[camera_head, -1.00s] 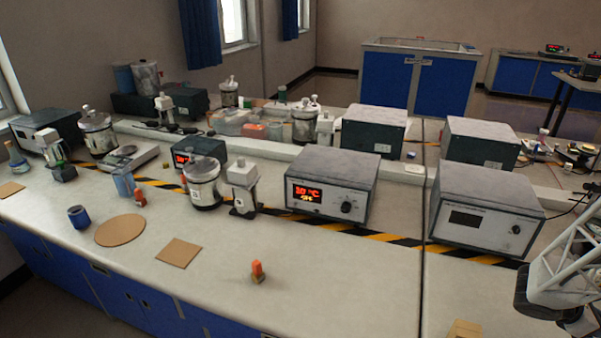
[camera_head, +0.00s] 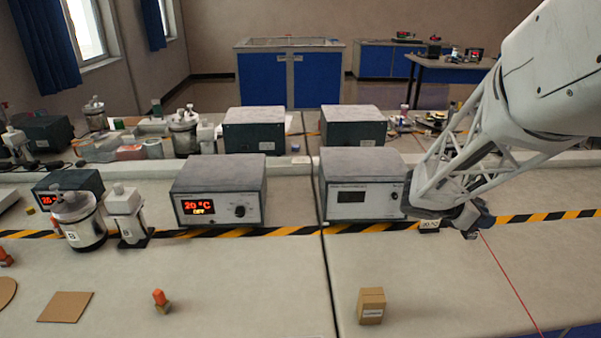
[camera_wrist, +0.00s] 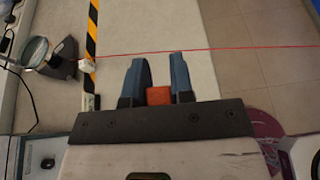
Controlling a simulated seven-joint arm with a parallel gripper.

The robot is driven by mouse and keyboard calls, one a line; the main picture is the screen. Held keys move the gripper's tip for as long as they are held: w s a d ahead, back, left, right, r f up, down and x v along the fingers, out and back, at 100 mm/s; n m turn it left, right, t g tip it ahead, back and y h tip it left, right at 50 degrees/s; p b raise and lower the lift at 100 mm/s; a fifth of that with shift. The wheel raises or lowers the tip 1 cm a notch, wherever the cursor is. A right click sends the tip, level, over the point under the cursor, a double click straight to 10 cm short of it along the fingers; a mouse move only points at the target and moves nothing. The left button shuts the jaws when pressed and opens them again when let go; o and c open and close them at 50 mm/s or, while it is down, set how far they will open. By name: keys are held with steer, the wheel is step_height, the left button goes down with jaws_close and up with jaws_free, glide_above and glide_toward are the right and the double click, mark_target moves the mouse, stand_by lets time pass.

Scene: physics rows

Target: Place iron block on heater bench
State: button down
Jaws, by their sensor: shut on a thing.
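My gripper (camera_head: 470,218) is over the right part of the bench, beyond the small cardboard box. In the wrist view my gripper (camera_wrist: 161,72) has its two blue-grey fingers around a small orange-red block (camera_wrist: 158,96), seated deep between them. I cannot tell from its look whether this is the iron block. A grey instrument (camera_head: 217,192) with a red display reading 20 °C and OFF stands left of centre. A second grey instrument (camera_head: 360,186) with a dark screen stands closer to my gripper. I cannot tell which thing is the heater bench.
A small cardboard box (camera_head: 371,306) and an orange-topped piece (camera_head: 161,301) stand on the front worktop. Jars and a white bottle (camera_head: 126,214) stand at left. A thin red line crosses at right. The front right worktop (camera_head: 450,290) is clear.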

steer(key=s+a+f+m+g+y, duration=0.35)
steer(key=a+m, duration=0.25)
steer(key=a, duration=0.5)
steer(key=s+a+f+m+g+y, duration=0.2)
steer(key=a+m+g+y, duration=0.35)
steer(key=a, duration=0.55)
steer(key=s+a+f+m+g+y, duration=0.35)
steer(key=a+m, duration=0.25)
steer(key=a, duration=0.5)
steer(key=s+a+r+m+t+y, duration=0.1)
steer(key=a+r+m+t+y, duration=0.35)
steer(key=a, duration=0.55)
steer(key=s+a+r+m+t+y, duration=0.2)
steer(key=a+m+t+y, duration=0.25)
steer(key=a+m, duration=0.4)
steer(key=s+a+r+m+t+y, duration=0.1)
steer(key=a+r+m+t+y, duration=0.4)
steer(key=a, duration=0.7)
step_height(320, 180, down, 19)
steer(key=g, duration=0.1)
steer(key=shift+d, duration=0.2)
steer(key=shift+w+f+y, duration=0.1)
steer(key=shift+y, duration=0.15)
steer(key=w+a, duration=0.3)
steer(key=w, duration=0.1)
steer(key=w+a+f, duration=0.1)
steer(key=w+a, duration=0.6)
steer(key=w, duration=0.1)
steer(key=shift+a+f, duration=0.25)
